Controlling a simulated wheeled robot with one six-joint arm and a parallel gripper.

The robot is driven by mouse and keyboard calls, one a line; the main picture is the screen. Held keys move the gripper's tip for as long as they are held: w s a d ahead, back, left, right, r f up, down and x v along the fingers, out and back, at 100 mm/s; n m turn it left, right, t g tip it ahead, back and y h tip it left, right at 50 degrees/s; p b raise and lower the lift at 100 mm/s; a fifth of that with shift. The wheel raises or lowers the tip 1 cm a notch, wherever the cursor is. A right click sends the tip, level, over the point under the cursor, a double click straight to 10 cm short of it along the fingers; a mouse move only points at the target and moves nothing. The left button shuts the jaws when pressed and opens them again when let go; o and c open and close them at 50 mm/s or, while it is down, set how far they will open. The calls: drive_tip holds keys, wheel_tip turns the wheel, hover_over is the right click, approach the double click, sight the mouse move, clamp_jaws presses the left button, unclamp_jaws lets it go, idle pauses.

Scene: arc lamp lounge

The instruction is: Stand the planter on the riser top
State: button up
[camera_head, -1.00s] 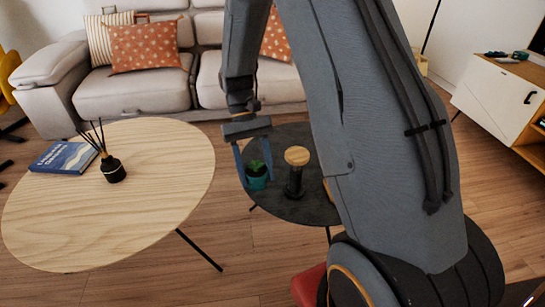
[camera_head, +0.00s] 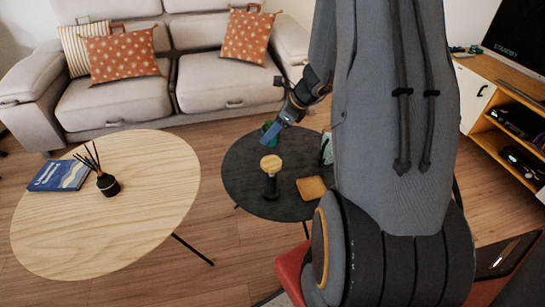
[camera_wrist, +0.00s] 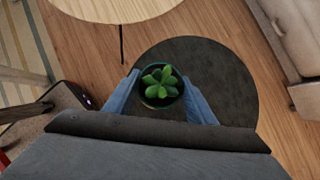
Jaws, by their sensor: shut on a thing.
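The planter is a small teal pot with a green succulent (camera_wrist: 160,82); in the head view it shows partly (camera_head: 267,127), half covered by my gripper. My gripper (camera_head: 272,135) is shut on the pot, a blue finger on each side of it in the wrist view (camera_wrist: 160,97). The pot looks upright, held above the dark round table (camera_head: 240,180). The riser, a black stand with a round light-wood top (camera_head: 271,163), stands on that table, below the planter in the head picture. The riser does not show in the wrist view. Its top is bare.
A square tan piece (camera_head: 312,188) and a pale green-white item (camera_head: 327,148), partly behind my arm, are on the dark table. A light wood table (camera_head: 140,220) with a blue book (camera_head: 60,175) and a reed diffuser (camera_head: 108,184) stands left. A sofa (camera_head: 140,95) is behind.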

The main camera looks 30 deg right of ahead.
wheel_tip(320, 180, down, 10)
drive_tip(key=shift+r, duration=0.15)
idle(0.3)
drive_tip(key=shift+b, duration=0.4)
drive_tip(key=o, duration=1.2)
